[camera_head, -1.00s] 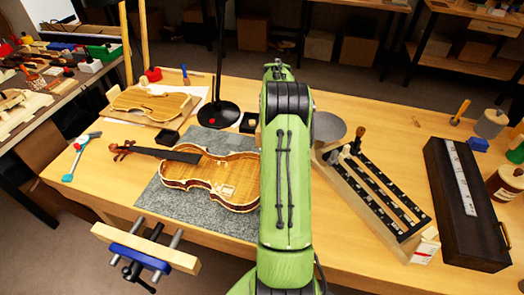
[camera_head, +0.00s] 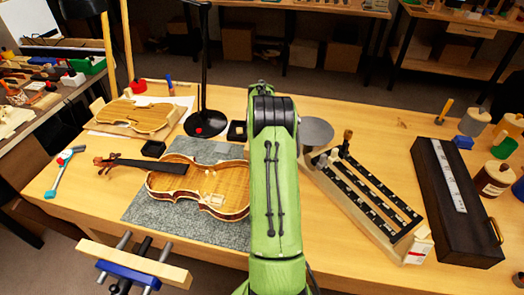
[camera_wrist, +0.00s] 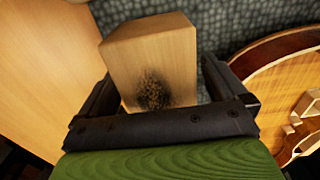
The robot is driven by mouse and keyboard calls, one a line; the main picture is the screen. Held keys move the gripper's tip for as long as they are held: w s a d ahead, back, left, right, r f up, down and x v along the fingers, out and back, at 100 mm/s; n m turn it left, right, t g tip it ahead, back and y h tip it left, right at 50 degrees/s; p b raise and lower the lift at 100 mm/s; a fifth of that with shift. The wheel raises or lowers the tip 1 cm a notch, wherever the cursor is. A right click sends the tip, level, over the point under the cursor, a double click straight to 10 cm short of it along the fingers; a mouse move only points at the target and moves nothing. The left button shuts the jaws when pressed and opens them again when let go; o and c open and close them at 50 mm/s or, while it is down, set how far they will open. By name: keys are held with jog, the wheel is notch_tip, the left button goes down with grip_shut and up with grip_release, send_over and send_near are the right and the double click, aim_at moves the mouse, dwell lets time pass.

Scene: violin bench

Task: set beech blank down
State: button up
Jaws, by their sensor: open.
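The beech blank (camera_wrist: 155,55) is a pale wooden block with a dark smudge on its near end. In the wrist view it lies between the two dark fingers of my gripper (camera_wrist: 163,88), which is open, with a gap showing on the right side. The blank is beside the grey mat (camera_wrist: 225,22), over or on its edge; I cannot tell its height exactly. In the head view my green arm hides the gripper and the blank.
The violin (camera_head: 215,188) lies on the mat left of my arm, its body close right of the gripper in the wrist view (camera_wrist: 275,70). A slotted rack (camera_head: 365,195) and a dark case (camera_head: 455,200) stand to the right. A lamp (camera_head: 205,122) stands behind.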

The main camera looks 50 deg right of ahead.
notch_tip(320, 180, up, 12)
jog(key=p, duration=0.3)
jog(key=a+r+m+t+h, duration=0.1)
jog(key=a+r, duration=0.6)
jog(key=a, duration=0.4)
jog(key=a+r+m+t, duration=0.1)
jog(key=a+r, duration=0.6)
jog(key=a, duration=0.4)
jog(key=s+a+f+m+t+y, duration=0.1)
jog(key=s+a+f+m+t, duration=0.1)
jog(key=s+a, duration=1.3)
jog(key=a+t, duration=0.1)
jog(key=a, duration=0.1)
jog(key=shift+s+a+m+t, duration=0.3)
jog(key=shift+s+a, duration=0.05)
jog(key=shift+s, duration=0.05)
jog(key=shift+s, duration=0.1)
